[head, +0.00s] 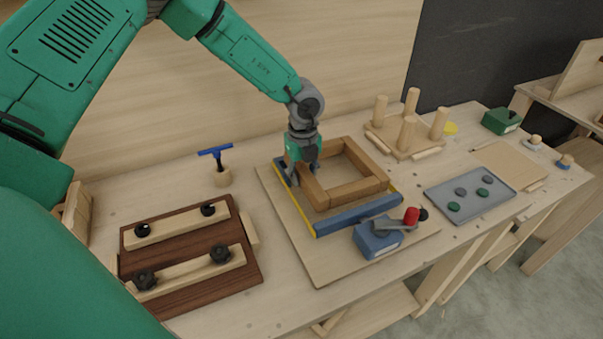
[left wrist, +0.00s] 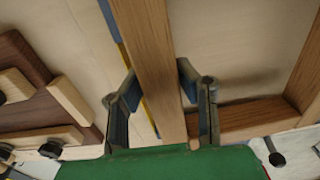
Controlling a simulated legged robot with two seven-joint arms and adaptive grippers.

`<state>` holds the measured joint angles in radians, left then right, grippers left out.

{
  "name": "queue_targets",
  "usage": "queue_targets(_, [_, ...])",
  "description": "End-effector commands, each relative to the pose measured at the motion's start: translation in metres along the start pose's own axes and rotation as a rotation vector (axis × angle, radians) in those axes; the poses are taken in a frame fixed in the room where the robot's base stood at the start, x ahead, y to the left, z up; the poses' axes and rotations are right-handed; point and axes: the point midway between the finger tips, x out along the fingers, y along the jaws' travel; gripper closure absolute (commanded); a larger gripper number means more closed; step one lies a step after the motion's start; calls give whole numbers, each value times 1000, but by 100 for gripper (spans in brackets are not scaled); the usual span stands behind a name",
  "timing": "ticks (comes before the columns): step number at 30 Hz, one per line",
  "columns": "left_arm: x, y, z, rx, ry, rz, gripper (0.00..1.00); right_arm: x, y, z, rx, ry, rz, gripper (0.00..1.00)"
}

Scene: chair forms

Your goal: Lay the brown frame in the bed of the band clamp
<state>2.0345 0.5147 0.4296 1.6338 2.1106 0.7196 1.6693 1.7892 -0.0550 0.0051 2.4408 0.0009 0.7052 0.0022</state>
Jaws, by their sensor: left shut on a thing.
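The brown frame (head: 357,190) is a square of four wooden rails, roughly level over the band clamp in the head view. The band clamp has blue bars (head: 352,216) edged with a yellow band, and a blue block with a red-knobbed lever (head: 378,240) at its front right. My left gripper (head: 305,178) is shut on the frame's left rail from above. In the left wrist view, the rail (left wrist: 148,55) runs between the two fingers (left wrist: 158,80). I cannot tell whether the frame's underside touches the bed; the frame hides most of it. My right gripper is not in view.
A pegged stand (head: 406,135) stands behind right. A grey tray with discs (head: 470,192) and a green box (head: 502,120) are at right.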

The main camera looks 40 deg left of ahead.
Motion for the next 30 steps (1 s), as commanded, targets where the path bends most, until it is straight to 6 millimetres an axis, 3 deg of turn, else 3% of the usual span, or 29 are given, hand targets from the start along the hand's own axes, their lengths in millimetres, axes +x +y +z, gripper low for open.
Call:
queue_targets(15, [39, 1, 4, 0, 3, -4, 100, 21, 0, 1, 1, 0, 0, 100])
queue_targets(27, [42, 1, 1, 0, 2, 0, 100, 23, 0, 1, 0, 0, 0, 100])
queue_targets(28, [42, 1, 1, 0, 1, 0, 63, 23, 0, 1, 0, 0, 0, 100])
queue_targets(29, [42, 1, 1, 1, 1, 0, 53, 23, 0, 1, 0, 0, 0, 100])
queue_targets(30, [42, 1, 1, 1, 1, 0, 49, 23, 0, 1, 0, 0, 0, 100])
